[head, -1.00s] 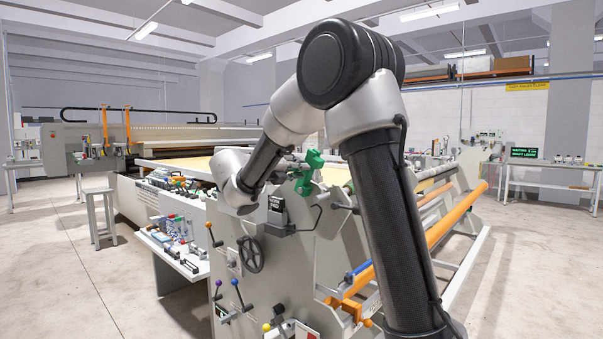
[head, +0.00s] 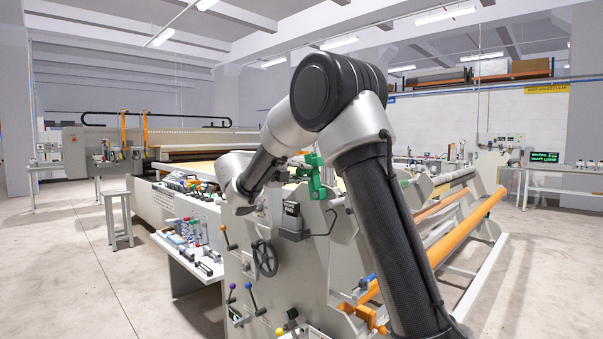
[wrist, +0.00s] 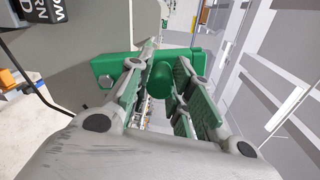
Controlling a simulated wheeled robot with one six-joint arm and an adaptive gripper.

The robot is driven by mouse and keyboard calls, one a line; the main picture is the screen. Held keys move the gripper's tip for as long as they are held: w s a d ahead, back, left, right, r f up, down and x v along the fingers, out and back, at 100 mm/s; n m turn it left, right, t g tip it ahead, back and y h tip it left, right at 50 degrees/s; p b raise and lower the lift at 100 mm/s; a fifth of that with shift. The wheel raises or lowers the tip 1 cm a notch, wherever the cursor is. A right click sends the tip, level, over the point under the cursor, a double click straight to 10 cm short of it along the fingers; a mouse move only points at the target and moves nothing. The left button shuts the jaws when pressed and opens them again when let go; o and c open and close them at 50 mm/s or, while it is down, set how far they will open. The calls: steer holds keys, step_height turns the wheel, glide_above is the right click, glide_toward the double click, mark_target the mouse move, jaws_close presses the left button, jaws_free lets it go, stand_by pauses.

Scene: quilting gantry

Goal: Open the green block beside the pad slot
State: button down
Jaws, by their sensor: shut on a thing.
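The green block (head: 316,178) stands at the top of the grey machine side plate, just right of my forearm in the head view. In the wrist view the green block (wrist: 110,68) runs across behind my fingertips, with a hex bolt head at its left. A rounded green grip (wrist: 161,82) sticks out from it towards the camera. My gripper (wrist: 164,70) is shut on this grip, one green-padded finger on each side. In the head view my forearm and wrist hide part of the gripper. I cannot make out the pad slot.
A grey side plate (head: 290,265) carries a black handwheel (head: 265,258) and several coloured knob levers below my arm. A dark label block (wrist: 45,10) is near the gripper at upper left in the wrist view. Orange rollers (head: 470,228) lie to the right. Open floor lies at left.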

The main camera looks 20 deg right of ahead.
steer(key=shift+f, duration=0.1)
stand_by(0.3)
steer(key=c, duration=1.2)
jaws_free()
steer(key=shift+c, duration=0.2)
steer(key=shift+a, duration=0.15)
steer(key=v, duration=1.1)
steer(key=shift+a, duration=0.4)
steer(key=shift+s, duration=0.1)
